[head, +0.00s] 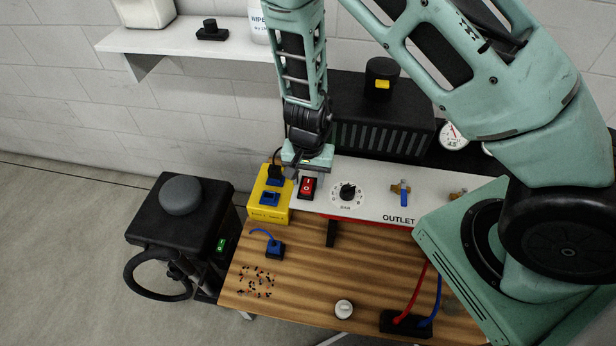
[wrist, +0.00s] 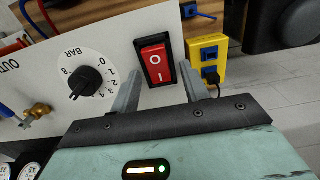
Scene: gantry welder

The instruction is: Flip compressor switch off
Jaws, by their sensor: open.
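The red rocker switch (head: 307,187) in a black frame sits on the white panel (head: 375,204), left of the BAR dial. It shows large in the wrist view (wrist: 155,62), with the O mark at one end and the I mark at the other. I cannot tell for sure which end is pressed in. My gripper (head: 296,174) is just above the switch in the head view. In the wrist view its open fingers (wrist: 160,84) stand apart on either side of the switch's near end, with nothing held. Contact with the panel cannot be told.
The BAR dial (head: 347,193) and blue valve (head: 400,190) are right of the switch. A yellow socket box (head: 266,213) with a plugged-in cable stands close on its left. A black machine (head: 180,218) with a green switch stands beside the wooden bench (head: 300,280).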

